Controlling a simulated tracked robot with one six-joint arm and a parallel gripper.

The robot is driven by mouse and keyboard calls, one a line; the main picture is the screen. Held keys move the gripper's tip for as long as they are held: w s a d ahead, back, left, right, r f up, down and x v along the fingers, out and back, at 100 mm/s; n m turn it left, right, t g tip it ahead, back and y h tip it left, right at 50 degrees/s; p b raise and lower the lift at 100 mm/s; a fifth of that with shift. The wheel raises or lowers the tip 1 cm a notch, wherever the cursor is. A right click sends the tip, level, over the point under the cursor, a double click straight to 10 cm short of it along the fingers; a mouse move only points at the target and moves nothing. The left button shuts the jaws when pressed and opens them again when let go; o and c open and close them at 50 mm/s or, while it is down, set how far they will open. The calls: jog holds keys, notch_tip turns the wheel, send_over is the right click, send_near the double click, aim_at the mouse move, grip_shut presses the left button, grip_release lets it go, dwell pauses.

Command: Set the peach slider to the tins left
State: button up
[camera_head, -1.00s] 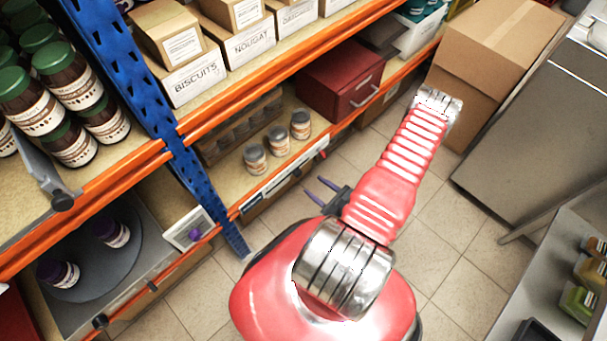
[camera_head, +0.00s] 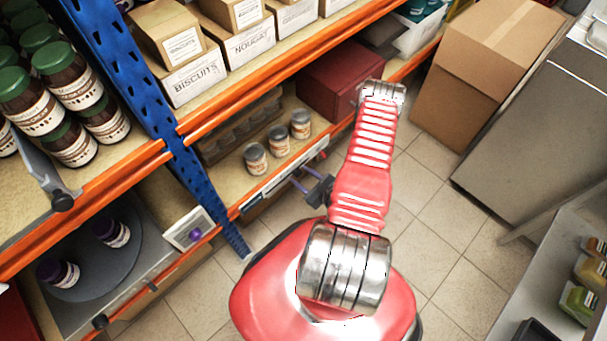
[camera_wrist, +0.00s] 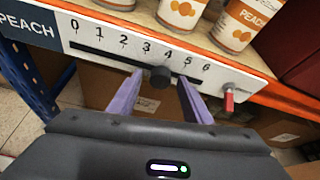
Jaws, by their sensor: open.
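The peach slider is a dark round knob (camera_wrist: 160,78) on a slot in a white scale plate (camera_wrist: 90,32) numbered 0 to 6, beside a dark PEACH label (camera_wrist: 25,24). The knob sits near the 3 and 4; I cannot tell the exact mark. Three peach tins stand on the shelf above, one of them clear in the wrist view (camera_wrist: 240,24) and also in the head view (camera_head: 255,158). My gripper (camera_wrist: 160,80) is open, one purple finger either side of the knob; contact is unclear. In the head view my gripper (camera_head: 300,185) is at the shelf front.
A red-handled lever (camera_wrist: 229,98) hangs at the plate's right end. A blue rack upright (camera_head: 190,175) stands to the left, and a dark red box (camera_head: 340,80) sits right of the tins.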

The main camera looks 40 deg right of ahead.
jog(key=shift+w+f, duration=0.1)
jog(key=shift+w, duration=0.15)
jog(key=shift+c, duration=0.4)
grip_shut()
